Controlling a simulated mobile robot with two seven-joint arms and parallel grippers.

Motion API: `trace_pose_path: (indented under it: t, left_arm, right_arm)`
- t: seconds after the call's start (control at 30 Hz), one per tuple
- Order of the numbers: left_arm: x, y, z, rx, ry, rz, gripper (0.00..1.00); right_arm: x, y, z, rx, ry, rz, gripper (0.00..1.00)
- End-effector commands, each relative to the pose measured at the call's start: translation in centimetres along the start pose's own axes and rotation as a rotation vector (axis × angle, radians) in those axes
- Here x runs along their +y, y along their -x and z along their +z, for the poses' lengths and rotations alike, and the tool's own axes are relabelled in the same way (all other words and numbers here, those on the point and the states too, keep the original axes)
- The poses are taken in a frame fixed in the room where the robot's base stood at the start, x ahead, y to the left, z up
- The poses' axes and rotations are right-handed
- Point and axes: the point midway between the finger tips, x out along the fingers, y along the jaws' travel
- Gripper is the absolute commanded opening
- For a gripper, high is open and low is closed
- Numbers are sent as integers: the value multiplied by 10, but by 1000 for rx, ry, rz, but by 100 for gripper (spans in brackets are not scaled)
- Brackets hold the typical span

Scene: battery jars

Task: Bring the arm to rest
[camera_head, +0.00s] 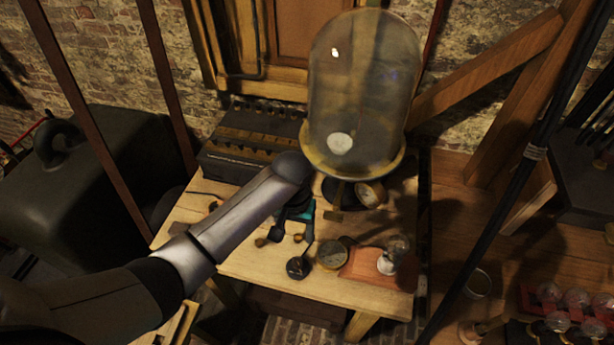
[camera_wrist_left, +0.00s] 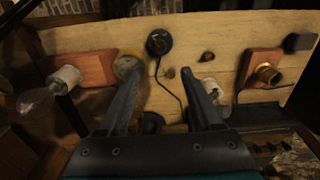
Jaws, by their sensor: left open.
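My left arm reaches in from the left over the wooden table (camera_head: 250,268). My left gripper (camera_head: 288,238) points down at the tabletop, partly hidden behind its own wrist. In the left wrist view my left gripper (camera_wrist_left: 160,68) has its two dark fingers well apart, with nothing held between them. A round black button (camera_head: 297,268) with a cord lies just beyond the fingertips; it also shows in the left wrist view (camera_wrist_left: 159,42). A round brass disc (camera_head: 332,253) lies beside one fingertip. I cannot tell whether that finger touches it. My right gripper is not in view.
A large glass dome (camera_head: 362,90) stands behind the wrist, close to it. A dark battery box (camera_head: 250,145) sits at the back left. Another reddish board (camera_wrist_left: 265,66) carries a brass socket.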

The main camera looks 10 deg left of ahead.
Motion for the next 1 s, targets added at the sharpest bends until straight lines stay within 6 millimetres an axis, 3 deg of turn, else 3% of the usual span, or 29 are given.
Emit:
trace_pose_path:
  t: [0.27,0.57,0.8,1.0]
  left_arm:
    - [4,-2,7,5,-14,13,66]
    - [23,6,67,109,-115,110,66]
    - [3,32,116,214,-144,105,66]
    - [-16,51,141,265,-148,67,66]
  right_arm:
    - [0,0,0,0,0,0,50]
    - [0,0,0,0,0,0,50]
    - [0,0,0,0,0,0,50]
    - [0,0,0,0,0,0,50]
